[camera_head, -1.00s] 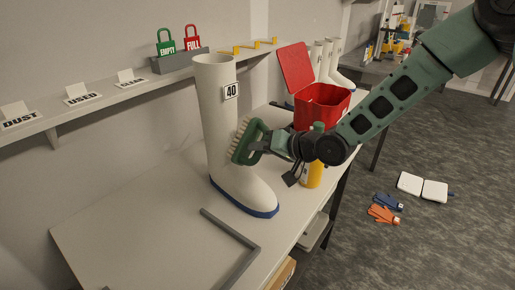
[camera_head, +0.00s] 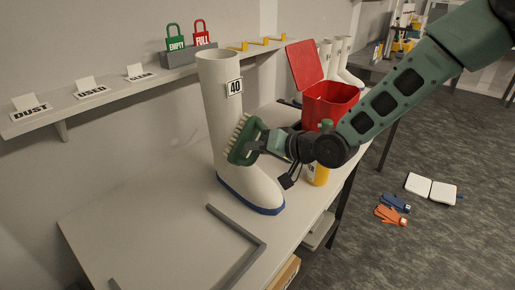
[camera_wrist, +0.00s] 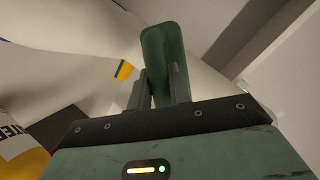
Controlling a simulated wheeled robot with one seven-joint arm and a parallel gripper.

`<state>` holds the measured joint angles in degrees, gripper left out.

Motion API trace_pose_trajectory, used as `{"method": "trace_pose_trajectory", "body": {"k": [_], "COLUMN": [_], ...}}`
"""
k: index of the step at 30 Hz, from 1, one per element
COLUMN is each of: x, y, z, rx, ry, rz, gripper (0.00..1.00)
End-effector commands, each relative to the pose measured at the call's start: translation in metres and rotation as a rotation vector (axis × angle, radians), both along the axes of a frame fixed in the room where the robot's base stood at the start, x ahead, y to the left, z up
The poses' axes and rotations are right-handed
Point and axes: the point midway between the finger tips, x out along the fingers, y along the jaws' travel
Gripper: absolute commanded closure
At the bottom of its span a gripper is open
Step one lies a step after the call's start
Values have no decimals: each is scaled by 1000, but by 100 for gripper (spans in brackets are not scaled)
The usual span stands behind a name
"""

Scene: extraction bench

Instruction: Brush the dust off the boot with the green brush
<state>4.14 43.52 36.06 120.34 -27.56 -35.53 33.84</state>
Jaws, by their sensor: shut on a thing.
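The white boot (camera_head: 219,105) with a blue sole and a "40" tag stands upright on the bench. My gripper (camera_head: 257,146) is shut on the green brush (camera_head: 242,143), to the right of the boot. The brush's pale bristles face the boot shaft just above the foot; they look at or very near its surface, and I cannot tell if they touch. In the wrist view the green brush (camera_wrist: 166,60) is between the dark fingers, with the white boot (camera_wrist: 80,55) behind it. No dust can be made out on the boot.
A red bin (camera_head: 330,102) with its lid up and a yellow bottle (camera_head: 319,174) stand behind my gripper. A grey angled frame (camera_head: 240,235) lies at the bench front. A label shelf (camera_head: 110,95) runs along the wall. The bench's left part (camera_head: 140,215) is clear.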

Motion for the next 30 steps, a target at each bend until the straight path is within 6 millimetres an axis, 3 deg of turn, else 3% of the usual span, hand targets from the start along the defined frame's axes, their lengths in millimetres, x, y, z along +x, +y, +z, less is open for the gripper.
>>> {"method": "trace_pose_trajectory", "body": {"k": [15,20,30], "x": [27,25,4], "y": [-23,-23,-3], "z": [1,0,-1], "rx": [1,2,0], "ry": [-1,-1,-1], "rz": [-1,-1,3], "gripper": [99,99,99]}}
